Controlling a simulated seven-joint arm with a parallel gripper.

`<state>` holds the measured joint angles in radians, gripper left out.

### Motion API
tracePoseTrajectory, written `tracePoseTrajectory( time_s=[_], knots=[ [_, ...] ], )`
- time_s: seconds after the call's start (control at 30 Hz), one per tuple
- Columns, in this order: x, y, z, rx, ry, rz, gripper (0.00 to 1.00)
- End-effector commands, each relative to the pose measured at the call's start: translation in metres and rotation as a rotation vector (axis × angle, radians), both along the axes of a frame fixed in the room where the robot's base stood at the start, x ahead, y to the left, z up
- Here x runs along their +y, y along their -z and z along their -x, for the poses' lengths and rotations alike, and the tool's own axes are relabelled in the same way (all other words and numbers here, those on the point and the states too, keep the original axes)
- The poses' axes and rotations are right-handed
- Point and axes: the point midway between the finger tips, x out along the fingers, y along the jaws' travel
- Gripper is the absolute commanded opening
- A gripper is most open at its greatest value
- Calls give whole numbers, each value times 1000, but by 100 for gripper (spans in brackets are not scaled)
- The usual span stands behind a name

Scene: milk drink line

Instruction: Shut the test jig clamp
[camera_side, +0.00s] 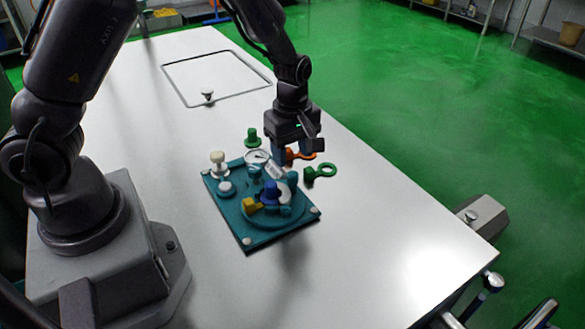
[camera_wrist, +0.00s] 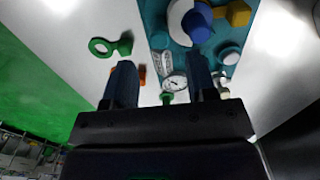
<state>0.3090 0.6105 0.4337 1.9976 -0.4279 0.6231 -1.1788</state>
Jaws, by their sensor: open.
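The test jig is a teal plate (camera_side: 248,240) with a round teal base, a blue cylindrical part (camera_side: 269,193), a yellow block (camera_side: 249,205) and a white curved piece. A round dial gauge (camera_side: 257,157) and a pale tag with dark marks (camera_side: 275,171) are at its back edge. I cannot tell which part is the clamp or how it stands. My gripper (camera_side: 293,152) is open and empty, pointing down above the jig's back edge. In the wrist view the blue part (camera_wrist: 197,24), tag (camera_wrist: 162,63) and gauge (camera_wrist: 175,82) show between or beyond its fingers (camera_wrist: 160,72).
A green ring-ended part (camera_side: 322,171) lies right of the jig, an orange one (camera_side: 301,155) lies below my gripper, and a green knob (camera_side: 252,137) stands behind. A white knob (camera_side: 218,158) is at the jig's left corner. The front right of the white table (camera_side: 390,240) is clear.

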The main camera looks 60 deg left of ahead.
Motion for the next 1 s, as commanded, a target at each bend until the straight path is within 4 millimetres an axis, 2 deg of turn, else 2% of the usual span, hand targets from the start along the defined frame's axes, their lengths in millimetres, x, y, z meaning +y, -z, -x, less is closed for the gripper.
tracePoseTrajectory(
  time_s=[0.1,0.33,0.5,0.8,0.93,1.0],
  knots=[
    [0,-27,-1,-6,2,1,52],
    [0,-57,0,-1,1,0,52],
    [0,-63,0,0,0,0,52],
    [0,-63,0,1,13,0,52],
    [1,-63,2,9,117,-2,52],
    [0,-59,9,35,220,-3,52]
  ],
)
